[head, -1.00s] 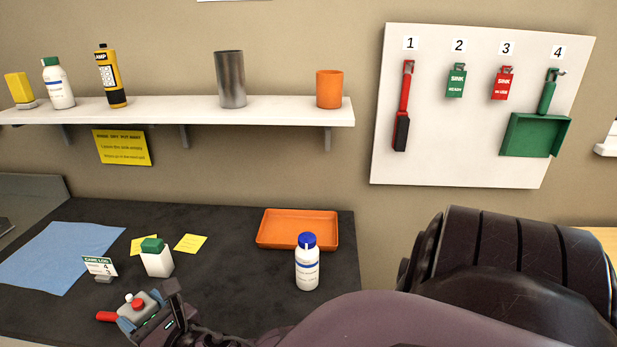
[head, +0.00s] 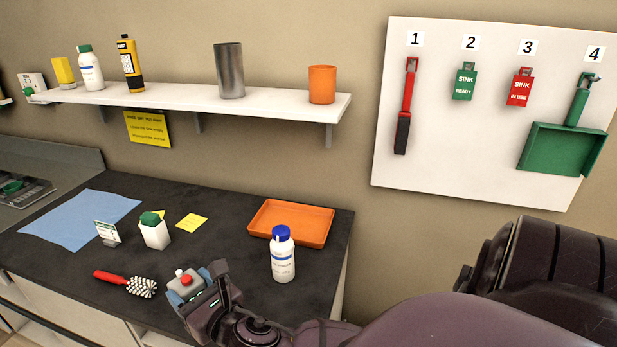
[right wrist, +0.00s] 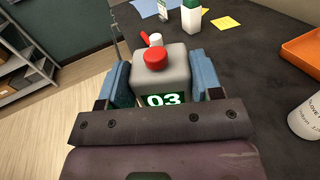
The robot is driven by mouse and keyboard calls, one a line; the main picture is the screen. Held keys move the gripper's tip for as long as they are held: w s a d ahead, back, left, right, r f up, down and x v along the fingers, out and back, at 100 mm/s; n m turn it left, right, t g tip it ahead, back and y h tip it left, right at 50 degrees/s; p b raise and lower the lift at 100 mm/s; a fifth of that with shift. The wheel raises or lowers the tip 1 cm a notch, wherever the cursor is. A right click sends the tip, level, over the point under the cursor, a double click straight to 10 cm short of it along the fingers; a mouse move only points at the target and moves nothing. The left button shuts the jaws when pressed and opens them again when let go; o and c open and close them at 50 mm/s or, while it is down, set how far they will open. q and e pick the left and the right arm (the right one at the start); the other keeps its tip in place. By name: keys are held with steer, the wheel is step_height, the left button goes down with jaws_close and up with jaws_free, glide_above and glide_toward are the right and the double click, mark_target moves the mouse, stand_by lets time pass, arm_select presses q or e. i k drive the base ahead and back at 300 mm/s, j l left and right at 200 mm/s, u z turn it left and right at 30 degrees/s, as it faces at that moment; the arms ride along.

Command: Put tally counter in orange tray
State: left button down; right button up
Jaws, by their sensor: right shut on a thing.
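The tally counter (right wrist: 162,75) is a grey box with a red button and a green "03" display. My right gripper (right wrist: 163,88) is shut on it, with a blue finger on each side. In the head view the counter (head: 182,282) shows between the fingers of the right gripper (head: 192,290), near the front edge of the counter top. The orange tray (head: 262,212) lies flat and empty at the right back of the dark top, up and to the right of the gripper. It also shows at the right edge of the wrist view (right wrist: 304,57). My left gripper is not in view.
A white bottle with a blue cap (head: 283,262) stands in front of the tray, right of the gripper. A red-handled brush (head: 125,283) lies to the left. A green-capped bottle (head: 155,234) and a small sign (head: 107,234) stand farther back.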

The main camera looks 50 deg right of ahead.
mark_target(293, 223)
steer(key=k+l, duration=0.85)
steer(key=i, duration=0.45)
